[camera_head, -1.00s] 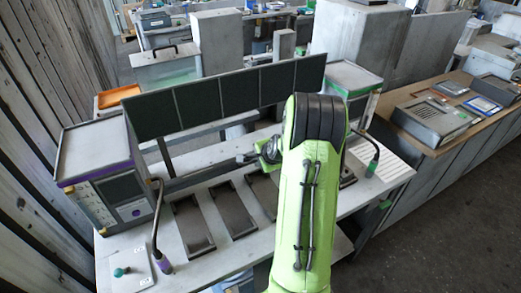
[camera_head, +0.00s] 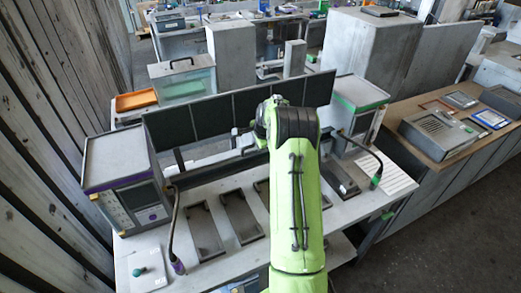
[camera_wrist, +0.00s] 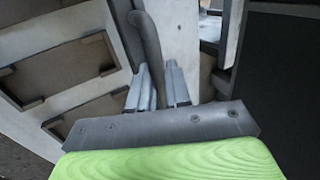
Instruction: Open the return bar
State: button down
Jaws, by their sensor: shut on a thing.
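The return bar (camera_head: 215,166) is a long dark bar running across the back of the white bench, below the row of dark panels (camera_head: 195,122). Its right part is hidden behind my arm in the head view. In the wrist view my gripper (camera_wrist: 161,84) has its two grey fingers close together around a rounded dark grip (camera_wrist: 147,38), beside a straight dark bar edge. The gripper is shut on this grip, which I take to be part of the return bar.
A purple-trimmed housing (camera_head: 118,162) stands at the bench's left end and a green-trimmed one (camera_head: 358,95) at the right. Thin curved stalks (camera_head: 172,225) rise near both ends. Several dark plates (camera_head: 240,217) lie along the bench top. A plank wall bounds the left.

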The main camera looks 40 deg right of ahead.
jog(key=shift+w+d+f, duration=0.15)
jog(key=shift+w+f, duration=0.25)
jog(key=shift+w, duration=0.3)
jog(key=c, duration=1.2)
grip_release()
jog(key=shift+f, duration=0.1)
jog(key=v, duration=1)
jog(key=b+v, duration=0.1)
jog(key=v, duration=0.5)
jog(key=shift+w+d+r, duration=0.1)
jog(key=shift+w+r, duration=0.25)
